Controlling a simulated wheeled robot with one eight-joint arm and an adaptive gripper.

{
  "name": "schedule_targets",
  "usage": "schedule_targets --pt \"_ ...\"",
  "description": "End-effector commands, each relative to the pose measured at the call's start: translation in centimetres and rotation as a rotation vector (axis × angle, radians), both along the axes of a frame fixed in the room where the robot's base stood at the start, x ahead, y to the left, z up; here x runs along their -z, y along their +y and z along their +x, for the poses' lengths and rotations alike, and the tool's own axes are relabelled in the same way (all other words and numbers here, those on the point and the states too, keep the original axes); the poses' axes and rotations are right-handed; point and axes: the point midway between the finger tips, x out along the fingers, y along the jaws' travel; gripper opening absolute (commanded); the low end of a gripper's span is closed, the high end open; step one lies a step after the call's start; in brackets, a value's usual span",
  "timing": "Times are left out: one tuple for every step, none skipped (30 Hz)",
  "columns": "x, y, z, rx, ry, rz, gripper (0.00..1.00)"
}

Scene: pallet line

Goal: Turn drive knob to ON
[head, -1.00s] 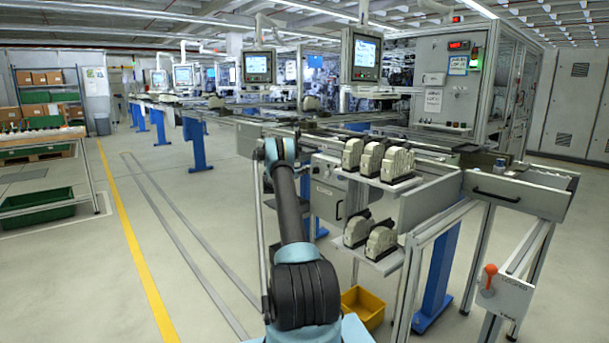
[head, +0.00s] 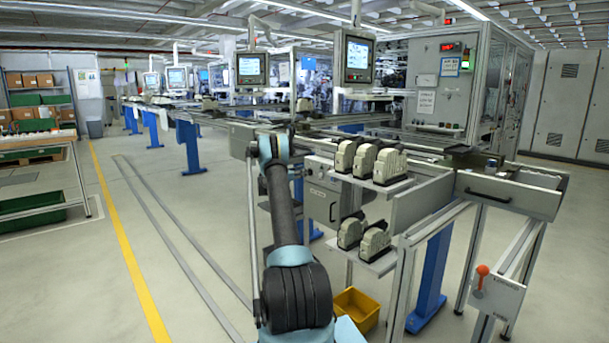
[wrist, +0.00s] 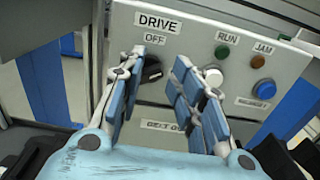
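The drive knob (wrist: 151,69) is black and sits on a grey panel (wrist: 184,37) under a DRIVE label and the word OFF, in the wrist view. My gripper (wrist: 157,66) is open, its blue-padded fingers spread in front of the panel. The knob shows between the fingertips, nearer the left finger, which partly covers it. I cannot tell whether a finger touches it. The knob's exact pointing is hard to read. In the head view the control box (head: 321,204) is partly behind my arm, and the gripper and knob cannot be made out.
Right of the knob are a white button (wrist: 213,76), a green RUN light (wrist: 222,52) and an orange JAM light (wrist: 258,61). Shelves with several beige parts (head: 365,159) stand close right of my arm. A yellow bin (head: 357,308) lies below.

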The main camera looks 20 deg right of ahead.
Motion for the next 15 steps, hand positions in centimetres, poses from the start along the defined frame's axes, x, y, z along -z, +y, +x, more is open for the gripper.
schedule_targets --pt "-0.1 0.2 -0.2 0.001 0.0 -0.001 0.32" --pt "-0.1 0.4 -0.2 0.001 0.0 -0.001 0.32" --pt "-0.1 0.6 -0.3 0.001 0.0 -0.001 0.32" --pt "-0.2 0.7 -0.4 0.001 0.0 -0.001 0.32" --pt "-0.2 0.9 -0.4 0.001 0.0 -0.001 0.32" --pt "-0.2 1.1 -0.5 0.001 0.0 -0.001 0.32" --pt "-0.2 1.3 -0.5 0.001 0.0 -0.001 0.32" --pt "-0.2 1.4 -0.6 0.001 0.0 -0.001 0.32" --pt "-0.2 1.6 -0.6 0.001 0.0 -0.001 0.32" --pt "-0.2 1.8 -0.7 0.0 0.0 -0.001 0.32" --pt "-0.2 1.9 -0.7 0.0 -0.001 -0.002 0.32" --pt "-0.2 2.1 -0.8 0.0 -0.001 -0.002 0.32" --pt "-0.2 2.3 -0.9 0.0 -0.001 -0.002 0.32" --pt "-0.2 2.4 -0.9 0.0 -0.001 -0.002 0.32" --pt "-0.2 2.6 -1.0 0.0 -0.001 -0.002 0.32"
